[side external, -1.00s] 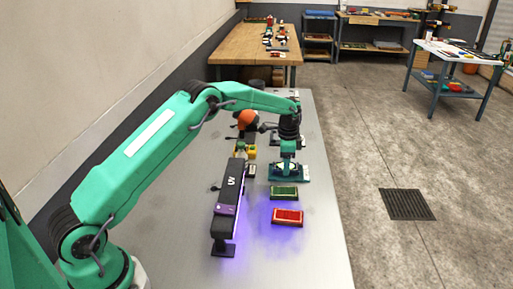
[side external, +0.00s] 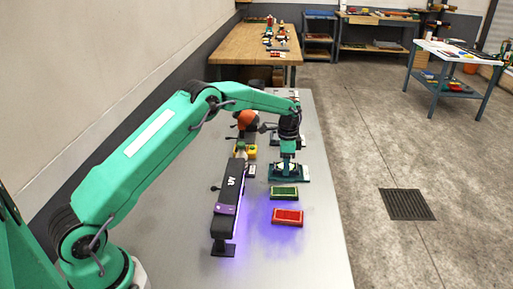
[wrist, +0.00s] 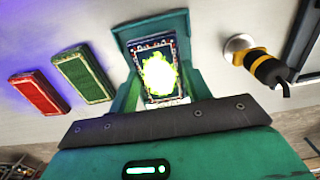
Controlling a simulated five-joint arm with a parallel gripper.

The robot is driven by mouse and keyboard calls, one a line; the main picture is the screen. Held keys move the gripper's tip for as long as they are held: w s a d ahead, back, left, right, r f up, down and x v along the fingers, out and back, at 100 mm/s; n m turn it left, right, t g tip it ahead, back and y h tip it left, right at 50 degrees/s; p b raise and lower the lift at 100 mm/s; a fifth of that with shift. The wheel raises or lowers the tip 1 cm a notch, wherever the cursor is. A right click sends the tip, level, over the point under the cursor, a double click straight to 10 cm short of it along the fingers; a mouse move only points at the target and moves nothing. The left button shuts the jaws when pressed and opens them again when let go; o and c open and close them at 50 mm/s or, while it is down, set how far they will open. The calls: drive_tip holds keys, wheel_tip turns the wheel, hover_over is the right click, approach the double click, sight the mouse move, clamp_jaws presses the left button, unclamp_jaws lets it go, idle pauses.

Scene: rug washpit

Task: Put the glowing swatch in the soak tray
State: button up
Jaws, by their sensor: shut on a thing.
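The glowing swatch (wrist: 158,72) is dark with a patterned red border and a bright yellow-white patch in its middle. It lies inside the teal frame of my gripper (wrist: 162,90), which is shut on it. In the side external view my gripper (side external: 289,172) is low over the metal table, just beyond the green swatch; the held swatch is mostly hidden there. A red swatch (side external: 288,216) and a green swatch (side external: 284,192) lie flat nearer the camera. I cannot tell for sure which thing is the soak tray; a dark-edged frame (wrist: 305,40) shows partly at the right of the wrist view.
A black lamp bar (side external: 228,200) on a stand casts violet light left of the red swatch. An orange round thing (side external: 246,119) and a yellow part (side external: 250,152) stand left of my gripper. A yellow-and-black fitting (wrist: 265,65) is beside it. The front right tabletop is clear.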

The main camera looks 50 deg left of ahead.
drive_tip(key=shift+f, duration=0.4)
idle(0.5)
drive_tip(key=o, duration=1.4)
drive_tip(key=shift+c, duration=0.2)
drive_tip(key=shift+r, duration=0.15)
drive_tip(key=shift+r, duration=3.35)
